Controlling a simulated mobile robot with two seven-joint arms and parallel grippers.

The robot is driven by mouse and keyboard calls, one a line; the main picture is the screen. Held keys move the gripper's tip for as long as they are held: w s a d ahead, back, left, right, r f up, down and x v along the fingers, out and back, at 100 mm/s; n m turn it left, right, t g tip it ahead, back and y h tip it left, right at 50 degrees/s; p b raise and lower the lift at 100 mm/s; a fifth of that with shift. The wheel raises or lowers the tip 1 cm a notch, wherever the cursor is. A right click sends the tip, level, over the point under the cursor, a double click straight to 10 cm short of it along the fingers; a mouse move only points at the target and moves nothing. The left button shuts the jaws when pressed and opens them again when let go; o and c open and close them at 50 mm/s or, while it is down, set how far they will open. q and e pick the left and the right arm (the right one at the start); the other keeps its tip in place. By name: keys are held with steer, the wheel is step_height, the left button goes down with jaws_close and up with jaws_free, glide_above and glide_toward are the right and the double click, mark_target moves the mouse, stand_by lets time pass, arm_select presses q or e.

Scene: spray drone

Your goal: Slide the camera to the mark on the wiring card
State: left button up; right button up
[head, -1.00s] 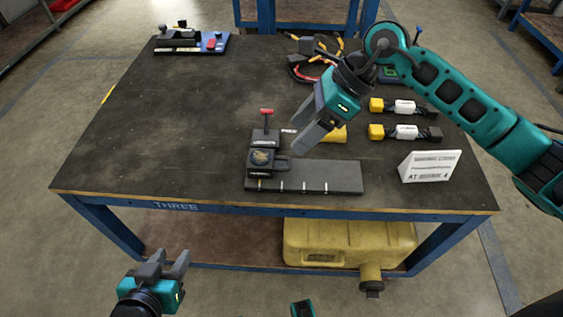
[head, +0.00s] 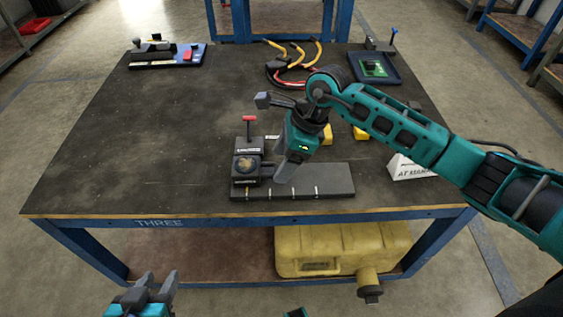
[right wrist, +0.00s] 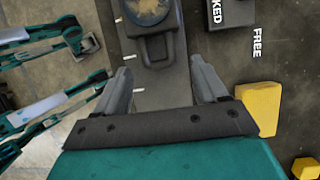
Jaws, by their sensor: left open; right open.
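The camera (head: 247,168), a black block with a round brownish lens, sits at the left end of a grey rail (head: 325,178) with several marks along its front edge. It also shows in the right wrist view (right wrist: 150,15), with a dark tab towards me. My right gripper (head: 286,172) is open just right of the camera; in the right wrist view its fingertips (right wrist: 164,75) lie either side of the tab's end. The white wiring card (head: 412,170) reads "AT MARK"; my arm hides the rest. My left gripper (head: 160,288) is open in front of the table.
A red-handled lever (head: 249,122) stands behind the camera; "FREE" shows beside its block in the right wrist view (right wrist: 256,43). Yellow-ended parts (head: 361,132) lie partly behind my right arm. Red and yellow cables (head: 290,58) and a tray (head: 375,68) are at the back.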

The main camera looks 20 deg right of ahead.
steer(key=shift+a+f, duration=0.2)
steer(key=shift+f, duration=0.2)
jaws_close()
stand_by(0.5)
